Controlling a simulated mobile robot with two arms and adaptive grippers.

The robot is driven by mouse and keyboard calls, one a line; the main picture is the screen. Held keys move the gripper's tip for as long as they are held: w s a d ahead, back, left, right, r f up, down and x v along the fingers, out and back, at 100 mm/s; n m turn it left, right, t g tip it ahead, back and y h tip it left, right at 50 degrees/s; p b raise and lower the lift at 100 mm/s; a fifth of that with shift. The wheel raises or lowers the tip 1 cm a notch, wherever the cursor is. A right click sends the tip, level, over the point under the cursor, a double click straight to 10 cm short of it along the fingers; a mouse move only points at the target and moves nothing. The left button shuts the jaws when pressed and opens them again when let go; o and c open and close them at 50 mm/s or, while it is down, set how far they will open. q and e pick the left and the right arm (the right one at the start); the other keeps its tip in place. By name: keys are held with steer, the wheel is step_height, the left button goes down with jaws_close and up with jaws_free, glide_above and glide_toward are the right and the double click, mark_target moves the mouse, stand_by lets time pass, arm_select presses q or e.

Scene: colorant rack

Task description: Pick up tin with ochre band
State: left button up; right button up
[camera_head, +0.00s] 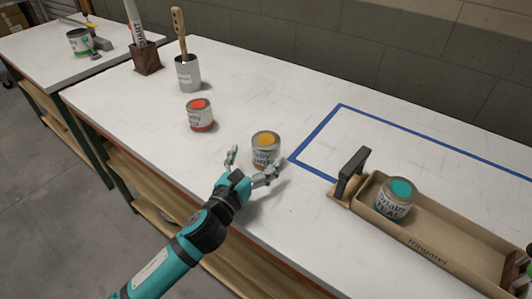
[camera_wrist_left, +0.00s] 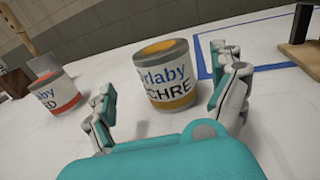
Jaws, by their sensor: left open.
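The tin with the ochre band (camera_head: 265,148) stands upright on the white table, left of the blue tape outline. Its label reads "CHRE" in the left wrist view (camera_wrist_left: 168,75). My left gripper (camera_head: 254,167) is open, and its fingers point at the tin from the near side. In the left wrist view the tin stands ahead, between and beyond the two spread fingertips (camera_wrist_left: 172,88), with the right finger closer to it. I cannot see any contact. My right gripper is in neither view.
A red-banded tin (camera_head: 199,115) stands to the left, with a brush in a white pot (camera_head: 187,72) behind it. A teal-topped tin (camera_head: 395,198) sits in a handled wooden tray (camera_head: 430,243) at right. The blue-taped area (camera_head: 400,150) is mostly bare.

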mark_target(266, 147)
arm_select(q)
steer(key=shift+w+d+f+b, duration=0.25)
steer(key=shift+w+d+b, duration=0.15)
steer(key=shift+w+b, duration=0.2)
steer(key=b+x, duration=0.1)
steer(key=x, duration=0.2)
steer(key=shift+w+d+f+b, duration=0.15)
steer(key=shift+w+d+b, duration=0.1)
steer(key=shift+b, duration=0.15)
steer(key=shift+w+d, duration=0.1)
steer(key=shift+w, duration=0.1)
steer(key=shift+s, duration=0.1)
steer(key=c, duration=1.4)
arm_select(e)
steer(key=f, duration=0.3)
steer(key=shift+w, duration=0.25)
